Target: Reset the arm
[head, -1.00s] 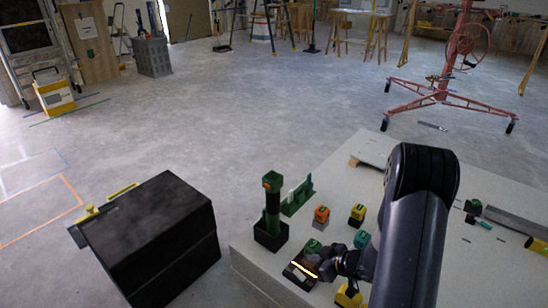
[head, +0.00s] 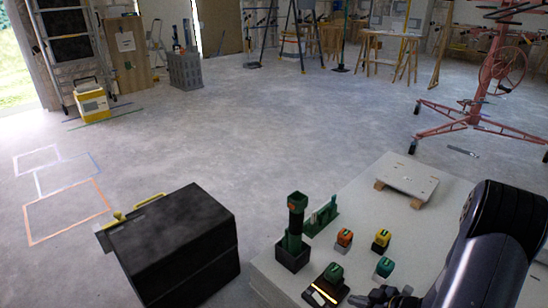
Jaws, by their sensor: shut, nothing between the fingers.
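My arm enters at the lower right of the head view. My gripper (head: 372,299) is at the bottom edge, partly cut off, with its dark fingers closed and nothing seen in them. It is just right of a small black device (head: 326,291) with a glowing strip on the white-topped table (head: 350,215). I cannot tell if it touches the table. A green block (head: 333,272) is at the device's back edge. Orange (head: 344,237), yellow (head: 381,239) and teal (head: 385,267) blocks stand behind and beside the gripper.
A tall green-and-black holder (head: 295,228) stands at the table's left edge, with a green rack (head: 321,219) beside it. A pale panel (head: 407,177) lies on wooden supports at the back. A black case (head: 175,245) is left of the table. A red wheeled lift (head: 470,120) stands beyond; the middle floor is clear.

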